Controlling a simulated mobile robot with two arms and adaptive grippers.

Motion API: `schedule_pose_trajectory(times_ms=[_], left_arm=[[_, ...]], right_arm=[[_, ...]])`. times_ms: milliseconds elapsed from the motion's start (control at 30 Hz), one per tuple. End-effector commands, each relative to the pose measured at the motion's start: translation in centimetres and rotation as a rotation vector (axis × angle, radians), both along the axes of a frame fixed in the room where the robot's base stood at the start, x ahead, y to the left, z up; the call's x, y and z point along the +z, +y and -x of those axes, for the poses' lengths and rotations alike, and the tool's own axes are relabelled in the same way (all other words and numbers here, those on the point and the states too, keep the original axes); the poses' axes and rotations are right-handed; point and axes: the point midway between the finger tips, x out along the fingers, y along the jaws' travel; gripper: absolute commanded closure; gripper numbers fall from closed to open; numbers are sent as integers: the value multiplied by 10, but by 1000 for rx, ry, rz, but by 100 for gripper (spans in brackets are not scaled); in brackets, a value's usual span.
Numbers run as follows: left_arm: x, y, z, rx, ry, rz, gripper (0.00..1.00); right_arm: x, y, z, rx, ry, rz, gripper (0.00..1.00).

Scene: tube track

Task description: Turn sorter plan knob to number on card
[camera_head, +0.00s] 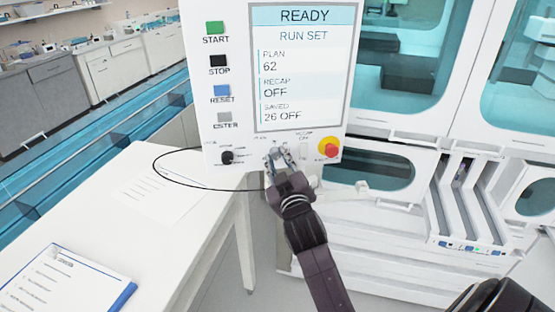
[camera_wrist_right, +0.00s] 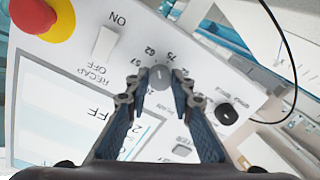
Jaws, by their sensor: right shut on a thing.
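The plan knob (camera_wrist_right: 160,77) is a small grey round knob on the white control panel (camera_head: 207,40). Numbers including 62, 57 and 75 are printed around it. My right gripper (camera_head: 279,158) is shut on the knob, with one finger on each side in the right wrist view (camera_wrist_right: 158,90). In the head view the fingers mostly hide the knob. The panel screen (camera_head: 305,70) reads READY, RUN SET, PLAN 62, RECAP OFF, SAVED 26 OFF. I cannot make out a number on any card. My left gripper is not in view.
A red and yellow stop button (camera_head: 328,147) and a recap switch (camera_wrist_right: 104,43) sit beside the knob. A black knob (camera_head: 226,157) is on the other side. A clipboard (camera_head: 65,284) and a printed sheet (camera_head: 150,195) lie on the white table (camera_head: 200,240).

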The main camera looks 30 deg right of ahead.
Motion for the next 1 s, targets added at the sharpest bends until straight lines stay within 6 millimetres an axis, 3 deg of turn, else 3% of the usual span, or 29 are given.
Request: schedule_pose_trajectory(times_ms=[500,1000], left_arm=[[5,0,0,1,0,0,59],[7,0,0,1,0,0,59]], right_arm=[[-2,0,0,-1,-171,-385,100],[-3,1,0,-1,-227,-508,100]])
